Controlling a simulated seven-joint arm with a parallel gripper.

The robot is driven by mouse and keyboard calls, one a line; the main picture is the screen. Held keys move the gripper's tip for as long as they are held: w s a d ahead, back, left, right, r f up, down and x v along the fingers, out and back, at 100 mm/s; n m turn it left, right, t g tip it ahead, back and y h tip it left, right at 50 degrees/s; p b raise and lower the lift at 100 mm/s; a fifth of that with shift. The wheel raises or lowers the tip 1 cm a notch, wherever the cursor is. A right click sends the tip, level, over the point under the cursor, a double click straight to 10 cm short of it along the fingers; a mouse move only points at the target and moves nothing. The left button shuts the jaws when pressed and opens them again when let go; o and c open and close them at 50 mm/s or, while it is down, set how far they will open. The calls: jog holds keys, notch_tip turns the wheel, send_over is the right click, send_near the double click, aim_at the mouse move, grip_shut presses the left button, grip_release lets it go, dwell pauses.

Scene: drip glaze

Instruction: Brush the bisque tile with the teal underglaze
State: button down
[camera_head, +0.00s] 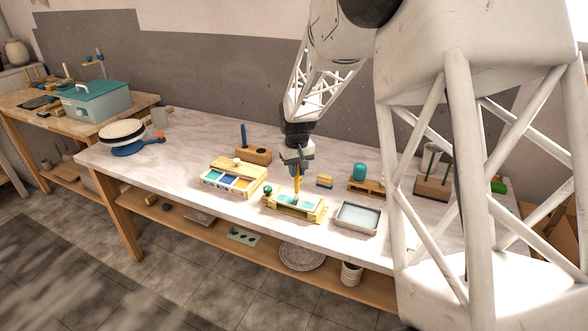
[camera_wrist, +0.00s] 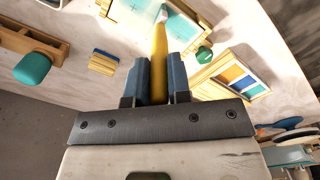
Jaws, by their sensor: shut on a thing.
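My gripper (camera_head: 298,165) is shut on a yellow-handled brush (camera_head: 297,184), held nearly upright, bristles down. In the wrist view the brush (camera_wrist: 159,45) stands between the blue fingers of my gripper (camera_wrist: 160,72). The bisque tile (camera_head: 307,204) lies in a pale wooden frame (camera_head: 318,216) under the brush. Much of its face looks teal, with paler patches; the tile also shows in the wrist view (camera_wrist: 133,12). The brush tip is at the tile's surface; I cannot tell if it touches.
A grey water tray (camera_head: 358,230) stands right of the frame. A small dark green knob (camera_head: 267,190) is at the frame's left corner. Behind are a yellow-and-blue sponge (camera_head: 324,181), a teal-topped piece on a wooden stand (camera_head: 359,172) and a wooden holder (camera_head: 261,156).

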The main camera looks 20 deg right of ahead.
jog(key=shift+s+d, duration=0.85)
jog(key=shift+s+d, duration=0.9)
jog(key=shift+s, duration=0.05)
jog(key=shift+s+d, duration=0.25)
jog(key=shift+d, duration=0.05)
dwell(0.5)
jog(key=shift+w+a, duration=1.1)
